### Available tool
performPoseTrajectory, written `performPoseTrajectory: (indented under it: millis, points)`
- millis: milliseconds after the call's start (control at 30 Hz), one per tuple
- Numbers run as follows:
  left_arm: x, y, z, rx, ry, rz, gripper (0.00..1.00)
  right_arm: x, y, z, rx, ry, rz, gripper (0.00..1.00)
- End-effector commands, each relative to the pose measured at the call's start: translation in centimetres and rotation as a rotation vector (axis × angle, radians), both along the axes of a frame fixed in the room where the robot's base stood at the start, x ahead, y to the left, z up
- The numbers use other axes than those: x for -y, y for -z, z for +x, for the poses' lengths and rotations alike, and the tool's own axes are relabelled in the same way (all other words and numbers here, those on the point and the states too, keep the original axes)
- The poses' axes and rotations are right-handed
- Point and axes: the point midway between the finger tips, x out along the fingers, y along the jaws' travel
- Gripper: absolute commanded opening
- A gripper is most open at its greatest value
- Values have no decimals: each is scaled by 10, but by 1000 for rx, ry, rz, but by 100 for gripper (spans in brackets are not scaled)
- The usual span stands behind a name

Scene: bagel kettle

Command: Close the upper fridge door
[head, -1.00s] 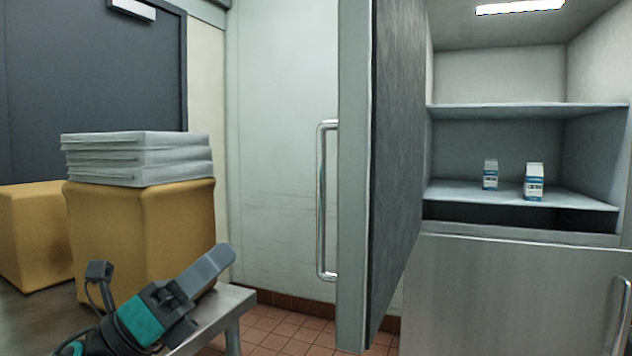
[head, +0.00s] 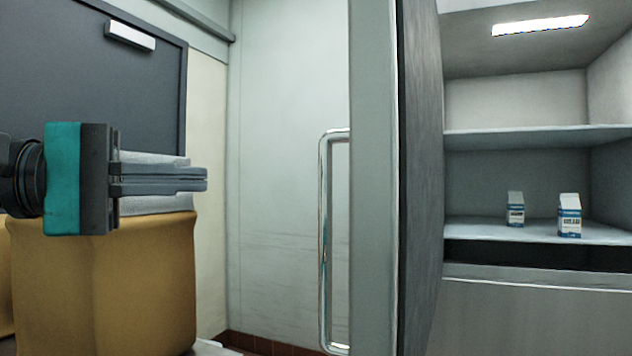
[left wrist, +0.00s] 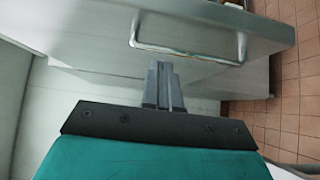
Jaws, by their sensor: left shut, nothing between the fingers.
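The upper fridge door (head: 374,180) stands open in the head view, seen nearly edge-on, with its dark inner side to the right. Its long metal handle (head: 325,240) is on the left, outer face. The handle also shows in the left wrist view (left wrist: 188,52), beyond the fingertips. The open upper fridge compartment (head: 515,110) is at the right, with shelves and a light. My left gripper (head: 205,179) is shut and empty, pointing right toward the door, left of the handle and apart from it. It also shows in the left wrist view (left wrist: 165,75). My right gripper is not in view.
Two small cartons (head: 570,216) (head: 515,209) stand on the fridge shelf. A lower fridge door (head: 530,315) is shut below. A yellow box (head: 105,285) with white packages (head: 155,205) on top stands at the left, behind my left gripper. Tiled floor (left wrist: 290,130) shows right of the door.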

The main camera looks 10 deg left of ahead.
Motion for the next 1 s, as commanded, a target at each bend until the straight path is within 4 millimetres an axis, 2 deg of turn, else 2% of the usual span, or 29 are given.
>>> performPoseTrajectory:
  millis: [167, 567, 800, 1000]
  points:
    - [18, -2, 8, 1, 4, 0, 0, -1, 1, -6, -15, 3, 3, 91]
    - [94, -2, 43, 1, 6, -2, 0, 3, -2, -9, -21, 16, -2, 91]
    - [122, -1, 31, 0, 4, -1, 0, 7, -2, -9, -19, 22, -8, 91]
    - [127, 0, 29, 0, 2, -2, 0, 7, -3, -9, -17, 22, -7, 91]
